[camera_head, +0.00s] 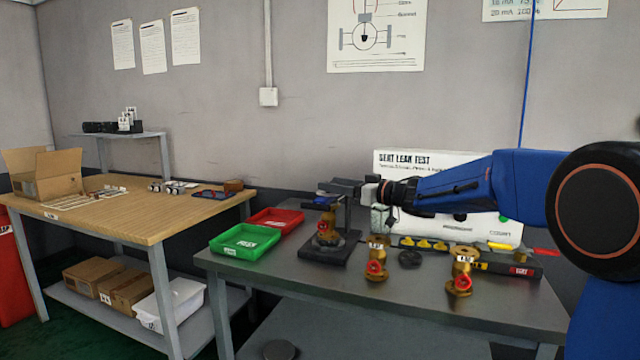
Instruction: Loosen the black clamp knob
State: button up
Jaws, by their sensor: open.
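A black clamp fixture (345,246) with an upright post stands near the back left of the grey bench. A brass valve (326,232) sits upright in it. My gripper (328,190) reaches in from the right, pointing left, and is open at the top of this fixture. The black clamp knob cannot be told apart from the dark gripper fingers and fixture top at this size. I cannot tell whether the fingers touch anything.
The grey bench (390,295) also holds a green tray (246,240), a red tray (276,220), a black disc (410,259) and two brass valves with red handwheels (376,257) (463,270). The bench front is clear.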

jog(key=shift+x, duration=2.8)
jog(key=c, duration=1)
